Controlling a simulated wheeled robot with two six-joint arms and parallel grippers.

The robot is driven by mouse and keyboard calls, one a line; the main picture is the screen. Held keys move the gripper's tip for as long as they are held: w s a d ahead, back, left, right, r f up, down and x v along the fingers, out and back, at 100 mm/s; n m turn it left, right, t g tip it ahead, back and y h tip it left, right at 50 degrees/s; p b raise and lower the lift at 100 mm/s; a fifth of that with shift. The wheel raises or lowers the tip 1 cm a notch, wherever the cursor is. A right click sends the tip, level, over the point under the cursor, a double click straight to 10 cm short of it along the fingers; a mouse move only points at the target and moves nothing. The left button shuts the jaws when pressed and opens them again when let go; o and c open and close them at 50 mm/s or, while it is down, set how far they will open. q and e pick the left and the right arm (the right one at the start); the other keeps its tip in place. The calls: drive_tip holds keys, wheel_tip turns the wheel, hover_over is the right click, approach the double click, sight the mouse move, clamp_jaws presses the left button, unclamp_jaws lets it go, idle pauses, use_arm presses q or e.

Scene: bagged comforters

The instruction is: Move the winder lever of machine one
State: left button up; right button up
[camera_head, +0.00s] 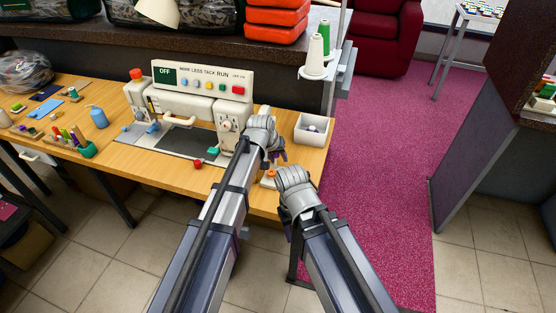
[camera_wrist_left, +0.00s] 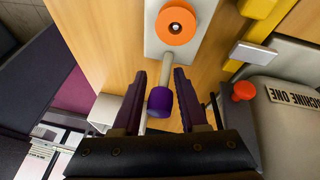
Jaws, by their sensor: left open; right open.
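Machine one (camera_head: 202,110) is a pale sewing machine on the wooden table, with its name label (camera_wrist_left: 292,97) at the right of the left wrist view. The winder lever shows there as a pale rod ending in a purple knob (camera_wrist_left: 160,102). It extends from a white plate with an orange disc (camera_wrist_left: 175,24). My left gripper (camera_wrist_left: 162,100) is open, its two dark purple fingers on either side of the knob with gaps visible. In the head view my left gripper (camera_head: 279,157) is at the machine's right end. My right gripper (camera_head: 296,184) is lower; its fingertips are mostly hidden.
A white bin (camera_head: 311,130) stands at the table's right end, close to my left gripper. Thread cones (camera_head: 318,52) stand behind it. A red button (camera_wrist_left: 243,91) shows beside the label.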

use_arm(q)
drive_tip(key=shift+c, duration=0.4)
clamp_jaws()
